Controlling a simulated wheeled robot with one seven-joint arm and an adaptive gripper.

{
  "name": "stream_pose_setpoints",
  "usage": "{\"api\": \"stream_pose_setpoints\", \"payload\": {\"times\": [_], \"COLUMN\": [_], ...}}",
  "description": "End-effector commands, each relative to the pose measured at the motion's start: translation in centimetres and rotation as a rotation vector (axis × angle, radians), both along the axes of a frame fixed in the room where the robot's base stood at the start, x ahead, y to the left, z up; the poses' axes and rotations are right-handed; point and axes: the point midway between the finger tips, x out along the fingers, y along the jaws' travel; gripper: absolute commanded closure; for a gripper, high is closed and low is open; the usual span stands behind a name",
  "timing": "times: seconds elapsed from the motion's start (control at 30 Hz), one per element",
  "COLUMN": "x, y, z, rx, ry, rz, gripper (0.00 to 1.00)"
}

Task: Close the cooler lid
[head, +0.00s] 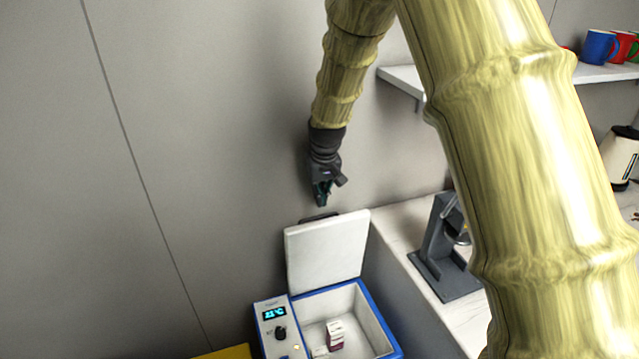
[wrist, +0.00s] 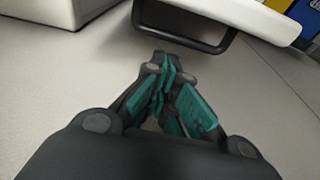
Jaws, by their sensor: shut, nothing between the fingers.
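The cooler (head: 377,318) is a blue and white box low in the head view, with a control panel on its left. Its white lid (head: 327,250) stands open and upright at the back, by the wall. A dark handle (head: 319,217) sits on the lid's top edge; the wrist view shows it as a black loop (wrist: 185,42) under the lid's white edge (wrist: 255,17). Small boxes (head: 335,335) lie inside the cooler. My gripper (head: 321,203) is shut and empty, pointing down just above the handle, apparently apart from it. In the wrist view its fingertips (wrist: 165,60) are together near the loop.
A white counter (head: 408,228) with a dark grey stand (head: 445,252) is right of the cooler. A wall shelf (head: 400,80) with mugs (head: 598,47) and a kettle (head: 620,158) are farther right. The wall (head: 200,150) is close behind; room to the left is clear.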

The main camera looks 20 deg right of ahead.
Motion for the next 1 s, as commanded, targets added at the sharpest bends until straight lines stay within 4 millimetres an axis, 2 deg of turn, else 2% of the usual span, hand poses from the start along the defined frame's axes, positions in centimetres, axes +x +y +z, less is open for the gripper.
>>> {"api": "stream_pose_setpoints", "payload": {"times": [0.2,0.4,1.0], "x": [0.5,0.8,0.7], "y": [0.1,0.2,0.8], "z": [-2.3,-3.5,-3.7], "rx": [-0.001,-0.001,0.000], "ry": [0.001,0.000,-0.014], "rz": [0.003,0.004,0.011], "gripper": [1.00,1.00,1.00]}}
